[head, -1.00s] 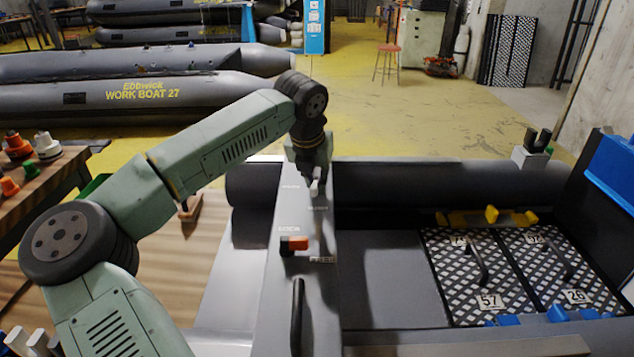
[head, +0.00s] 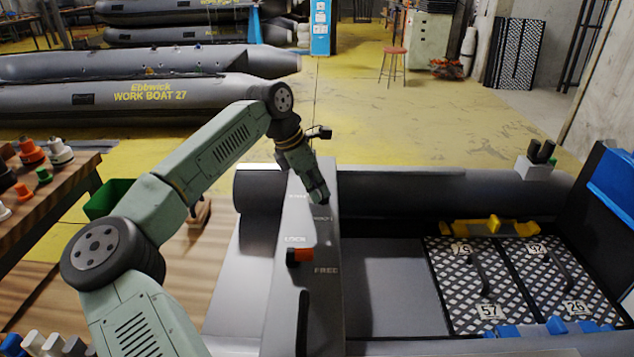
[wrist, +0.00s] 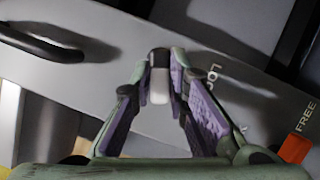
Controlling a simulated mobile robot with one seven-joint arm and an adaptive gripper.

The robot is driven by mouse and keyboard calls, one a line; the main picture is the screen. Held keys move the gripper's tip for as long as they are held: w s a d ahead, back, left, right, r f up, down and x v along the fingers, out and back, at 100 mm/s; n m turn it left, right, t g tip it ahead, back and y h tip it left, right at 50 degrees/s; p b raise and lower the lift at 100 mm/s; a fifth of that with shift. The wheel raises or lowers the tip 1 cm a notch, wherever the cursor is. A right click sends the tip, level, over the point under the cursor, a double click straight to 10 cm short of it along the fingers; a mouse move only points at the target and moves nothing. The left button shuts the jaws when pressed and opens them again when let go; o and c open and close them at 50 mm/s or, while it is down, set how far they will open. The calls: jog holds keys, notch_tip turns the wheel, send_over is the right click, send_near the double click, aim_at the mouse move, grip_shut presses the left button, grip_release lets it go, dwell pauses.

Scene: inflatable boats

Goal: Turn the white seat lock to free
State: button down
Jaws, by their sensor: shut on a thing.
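The white seat lock (wrist: 159,86) is a small white handle with a black end on the grey seat board (wrist: 90,75). In the wrist view it is between the purple-padded fingertips of my gripper (wrist: 158,92), which is shut on it. Printed letters "LOC" lie just right of it there; the rest of the word is cut off by my finger. In the head view my gripper (head: 319,197) is down at the far part of the board (head: 285,290) and hides the white lock. I cannot read which mark the lock points to.
An orange lock (head: 303,254) with a black end sits nearer on the board, between LOCK and FREE labels; it also shows at the wrist view's right edge (wrist: 294,149). A dark handle (head: 303,320) stands nearer still. Checkered panels (head: 500,285) lie to the right.

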jog(key=shift+w+m+g+p, duration=0.2)
jog(key=shift+m+g+p, duration=0.2)
jog(key=shift+m+p, duration=0.45)
jog(key=shift+w+m+g+p, duration=0.15)
jog(key=shift+m+g+p, duration=0.25)
jog(key=shift+m, duration=0.85)
jog(key=c, duration=1.6)
grip_release()
jog(key=shift+o, duration=0.2)
jog(key=v, duration=1.2)
jog(key=shift+a, duration=0.2)
jog(key=shift+f, duration=0.1)
